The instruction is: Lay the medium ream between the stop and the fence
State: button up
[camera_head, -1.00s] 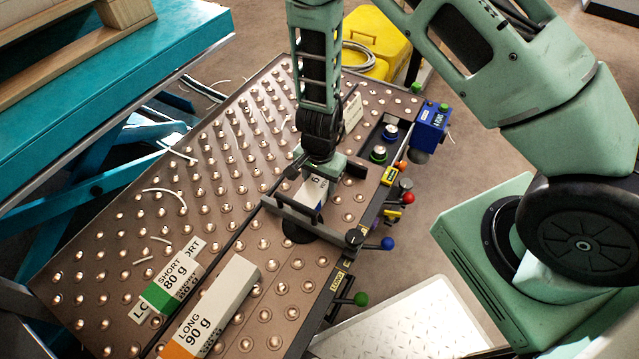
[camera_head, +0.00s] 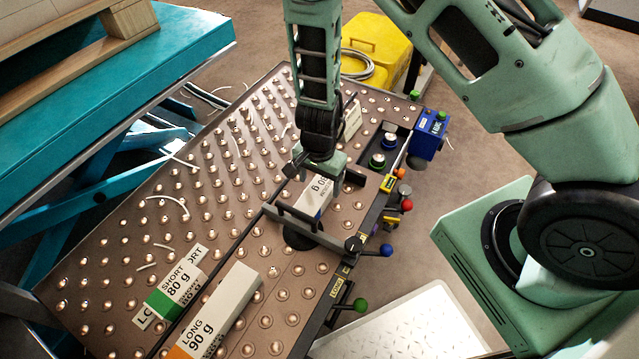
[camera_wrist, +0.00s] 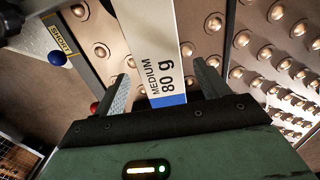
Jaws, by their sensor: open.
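The medium ream (camera_head: 316,196), white with a blue end band, lies on the ball-roller table (camera_head: 228,190). In the wrist view the medium ream (camera_wrist: 160,50) shows its "MEDIUM 80 g" label. My gripper (camera_head: 323,172) is open just over the ream's far part in the head view, hiding that part. In the wrist view my gripper (camera_wrist: 163,87) has a finger on each side of the blue end, both apart from it. A dark crossbar, which looks like the stop (camera_head: 316,232), stands close to the ream's near end. A long dark rail, probably the fence (camera_head: 236,238), runs along the table left of the ream.
A short ream (camera_head: 176,285) and a long ream (camera_head: 222,308) lie at the table's near end. Another white block (camera_head: 353,118) stands behind my gripper. Coloured knobs (camera_head: 387,250) line the right edge. A blue lift table (camera_head: 110,85) with a wooden pallet is at left.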

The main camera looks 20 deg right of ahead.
aim_at(319, 189)
jog(key=s+a+r+n+y+p, duration=0.1)
jog(key=s+a+r+n, duration=0.2)
jog(key=r, duration=0.4)
jog(key=s+a+r+n+g+y+p, duration=0.1)
jog(key=s+a+r+n, duration=0.15)
jog(key=r, duration=0.55)
jog(key=s+a+r+n+y+p, duration=0.1)
jog(key=s+a+r+n, duration=0.2)
jog(key=r, duration=0.4)
jog(key=s+d+r+n+t+h, duration=0.1)
jog(key=s+d+r+n+h, duration=0.1)
jog(key=s+r+n, duration=0.8)
jog(key=shift+s+d+r, duration=0.15)
jog(key=shift+s+r, duration=0.2)
jog(key=shift+s, duration=0.4)
jog(key=shift+r, duration=0.1)
notch_tip(319, 189, up, 22)
jog(key=p, duration=2.1)
jog(key=shift+f+p, duration=0.25)
jog(key=shift+p, duration=0.15)
